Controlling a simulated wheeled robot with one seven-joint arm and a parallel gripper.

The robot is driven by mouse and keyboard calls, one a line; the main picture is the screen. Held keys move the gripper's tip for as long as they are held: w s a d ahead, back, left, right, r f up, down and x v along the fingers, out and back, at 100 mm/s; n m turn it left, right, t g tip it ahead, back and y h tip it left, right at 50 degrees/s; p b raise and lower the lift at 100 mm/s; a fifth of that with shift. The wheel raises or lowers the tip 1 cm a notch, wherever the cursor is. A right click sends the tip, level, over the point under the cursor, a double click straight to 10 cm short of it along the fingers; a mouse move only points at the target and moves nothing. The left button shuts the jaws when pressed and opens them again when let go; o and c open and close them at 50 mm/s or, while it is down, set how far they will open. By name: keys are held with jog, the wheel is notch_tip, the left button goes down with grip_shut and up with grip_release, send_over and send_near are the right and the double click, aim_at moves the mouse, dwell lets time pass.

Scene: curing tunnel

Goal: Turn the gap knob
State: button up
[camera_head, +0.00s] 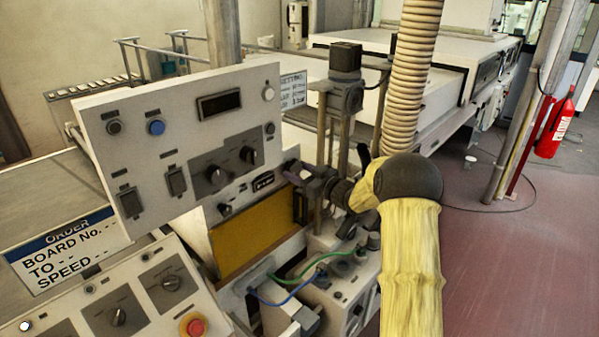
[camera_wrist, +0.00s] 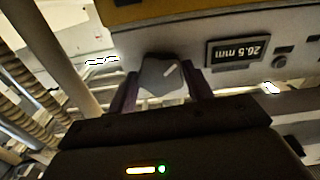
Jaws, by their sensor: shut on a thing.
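The gap knob (camera_wrist: 160,78) is a grey knob with a pale pointer line on a light panel in the wrist view. My gripper (camera_wrist: 161,88) has its dark purple fingers on both sides of it, shut on it. Beside the knob, a small display (camera_wrist: 236,52) appears upside down and shows a reading in mm, about 20.5. In the head view my gripper (camera_head: 296,172) reaches from the right to the panel's right end. The knob is mostly hidden there behind the fingers.
A tilted control panel (camera_head: 130,110) with knobs and switches stands left of my gripper. A lower console (camera_head: 205,297) has a red button (camera_head: 195,326). A post with a motor (camera_head: 345,95) rises close behind my gripper. A ribbed hose (camera_head: 412,70) hangs near my arm.

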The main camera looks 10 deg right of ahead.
jog(key=shift+f, duration=0.2)
jog(key=o, duration=0.9)
jog(key=shift+o, duration=0.4)
jog(key=shift+r, duration=0.1)
jog(key=b+v, duration=0.4)
jog(key=v, duration=1.3)
jog(key=shift+s+b, duration=0.15)
jog(key=shift+b, duration=0.25)
jog(key=shift+d, duration=0.1)
